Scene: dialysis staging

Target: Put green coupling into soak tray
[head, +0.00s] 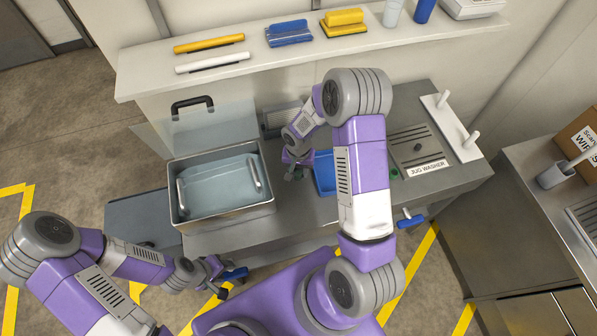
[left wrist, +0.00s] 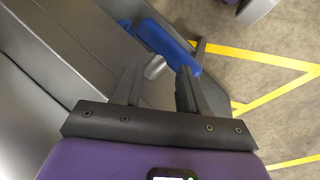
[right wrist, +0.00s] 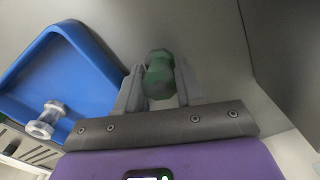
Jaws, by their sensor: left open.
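The green coupling (right wrist: 158,75) is between the fingers of my right gripper (right wrist: 157,90), which looks shut on it. In the head view my right gripper (head: 291,172) is low over the bench, just left of a blue tray (head: 324,172). The blue tray also shows in the right wrist view (right wrist: 40,75), with a pale clear fitting (right wrist: 46,120) in it. A steel basin (head: 220,219) with a pale blue interior stands further left. I cannot tell which of the two is the soak tray. My left gripper (left wrist: 160,85) is open and empty, near a blue handle (left wrist: 168,45) at the bench front.
A clear lid (head: 215,125) with a black handle stands raised behind the basin. The jug washer plate (head: 415,150) and a white peg rack (head: 452,125) are at the right. A shelf (head: 290,60) with brushes and bottles runs above the bench. Bench surface between basin and blue tray is mostly clear.

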